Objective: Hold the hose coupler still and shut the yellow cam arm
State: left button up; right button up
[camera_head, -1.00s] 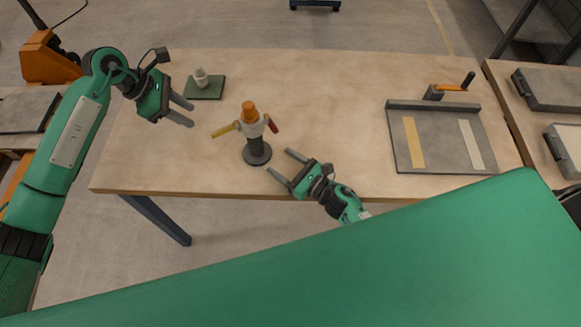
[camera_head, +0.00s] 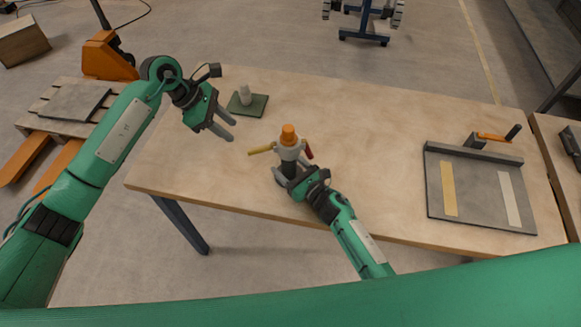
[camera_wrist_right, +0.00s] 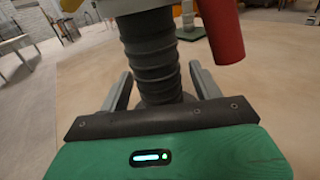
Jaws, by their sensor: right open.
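The hose coupler (camera_head: 290,152) stands upright on the table, pale grey with an orange top (camera_head: 288,133). Its yellow cam arm (camera_head: 261,149) sticks out to the left, and its red cam arm (camera_head: 309,151) hangs at the right. The dark ribbed hose (camera_wrist_right: 152,55) below the coupler shows in the right wrist view. My right gripper (camera_wrist_right: 160,88) is open, with one finger on each side of this hose, under the coupler. My left gripper (camera_head: 230,127) is open and empty, left of the coupler and apart from the yellow arm.
A small pale part stands on a green pad (camera_head: 240,108) behind the left gripper. A grey tray (camera_head: 480,212) with yellow and white strips lies at the right; an orange-handled crank (camera_head: 493,137) is at its back edge. The table (camera_head: 370,150) between is clear.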

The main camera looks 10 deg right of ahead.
jog(key=c, duration=1.4)
pick_arm(q)
jog(key=shift+w+d+r, duration=0.1)
jog(key=shift+r, duration=0.1)
jog(key=c, duration=0.7)
jog(key=shift+w+d+r, duration=0.1)
jog(key=shift+d+r, duration=0.1)
jog(key=shift+r, duration=0.05)
grip_shut()
notch_tip(320, 180, up, 6)
jog(key=w+d+n+g+y, duration=0.1)
jog(key=w+y, duration=0.1)
jog(key=y, duration=0.2)
jog(key=shift+w+d+r+n+g, duration=0.2)
jog(key=shift+d+n+g, duration=0.1)
jog(key=shift+d, duration=0.05)
